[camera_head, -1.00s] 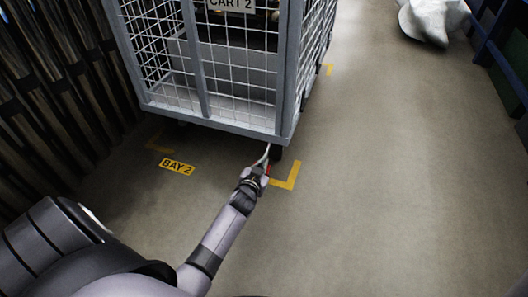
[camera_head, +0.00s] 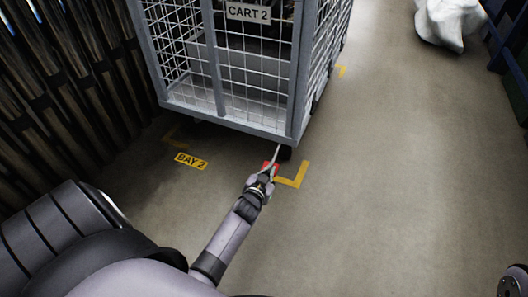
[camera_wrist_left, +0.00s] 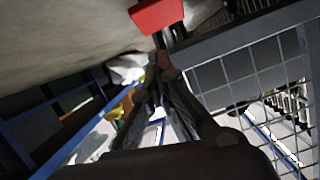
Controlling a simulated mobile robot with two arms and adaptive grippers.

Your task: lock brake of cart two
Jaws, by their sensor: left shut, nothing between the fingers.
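Cart two (camera_head: 222,113), a grey wire-mesh cage cart with a "CART 2" sign, stands at the upper middle of the head view. A small red brake pedal (camera_head: 269,166) shows below its near right corner, beside a dark caster (camera_head: 285,153). My left gripper (camera_head: 275,155) is shut and empty, its fingers reaching toward the corner close beside the pedal. Whether they touch it is unclear. In the left wrist view, the red pedal (camera_wrist_left: 157,15) is at the top, just beyond the dark fingers (camera_wrist_left: 160,58). My right gripper is not in view.
A yellow floor corner mark (camera_head: 294,177) lies right of the pedal, and a "BAY 2" label (camera_head: 191,160) to the left. Dark vertical slats (camera_head: 80,90) line the left side. A white wrapped object (camera_head: 445,22) stands far right.

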